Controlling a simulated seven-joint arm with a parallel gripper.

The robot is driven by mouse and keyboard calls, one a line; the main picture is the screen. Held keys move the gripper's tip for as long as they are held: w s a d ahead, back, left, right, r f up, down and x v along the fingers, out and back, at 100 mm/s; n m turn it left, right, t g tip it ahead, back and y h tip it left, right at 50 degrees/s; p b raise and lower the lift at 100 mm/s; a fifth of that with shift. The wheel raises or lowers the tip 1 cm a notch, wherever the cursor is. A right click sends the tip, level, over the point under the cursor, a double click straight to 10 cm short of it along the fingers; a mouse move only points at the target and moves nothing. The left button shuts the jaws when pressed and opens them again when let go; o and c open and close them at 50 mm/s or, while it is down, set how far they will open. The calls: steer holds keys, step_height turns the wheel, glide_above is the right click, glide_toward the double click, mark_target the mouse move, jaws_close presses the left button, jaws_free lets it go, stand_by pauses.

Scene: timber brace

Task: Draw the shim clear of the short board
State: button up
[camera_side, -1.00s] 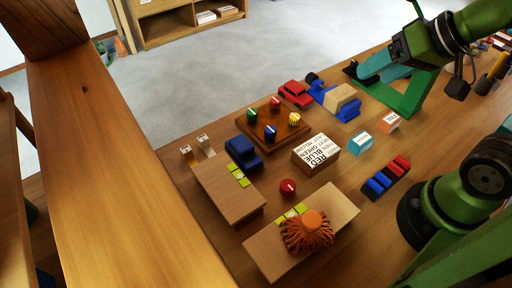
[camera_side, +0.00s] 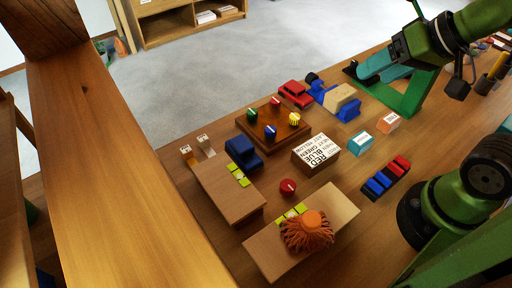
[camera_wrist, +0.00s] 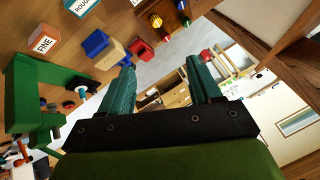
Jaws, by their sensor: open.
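Two flat wooden boards lie at the front of the bench in the side view. The left board (camera_side: 224,192) looks shorter; the right board (camera_side: 335,207) looks longer. Small lime-green pieces lie on the left board (camera_side: 238,174) and on the right board (camera_side: 293,212). I cannot tell which piece is the shim; it may be one of these or be hidden. My gripper (camera_side: 366,72) is open and empty at the upper right, well away from both boards. In the wrist view its teal fingers (camera_wrist: 160,63) stand apart with nothing between them; the boards do not show there.
An orange tufted thing (camera_side: 307,232) sits on the right board. A thick timber beam (camera_side: 110,170) rises at left. A green frame (camera_side: 412,97) stands by my gripper.

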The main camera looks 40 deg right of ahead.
stand_by(0.4)
steer(key=shift+a, duration=0.1)
steer(key=shift+c, duration=1.2)
steer(key=w+a+f+n+g, duration=0.1)
steer(key=a, duration=0.1)
steer(key=w+a+f+n+g, duration=0.1)
steer(key=a+f, duration=0.1)
steer(key=w+a+f+n, duration=0.1)
steer(key=f, duration=0.1)
steer(key=shift+w+a+n+g, duration=0.3)
steer(key=shift+w+a+g, duration=0.1)
jaws_close()
steer(key=w+a+f+n+y, duration=0.1)
steer(key=w+a+f+n, duration=0.2)
steer(key=w+a+n, duration=0.1)
steer(key=w+a+f+n, duration=0.3)
steer(key=w+a+n, duration=0.1)
steer(key=a+n, duration=0.3)
steer(key=w+a+f+n+t+y, duration=0.1)
steer(key=w+a+f+n, duration=0.3)
steer(key=a, duration=0.5)
steer(key=shift+w+a+n+y, duration=0.25)
steer(key=shift+w+n+y, duration=0.05)
steer(key=shift+n, duration=0.5)
steer(key=shift+w+a+f+n, duration=0.1)
steer(key=shift+n, duration=0.2)
glide_toward(187, 161)
steer(key=x, duration=0.5)
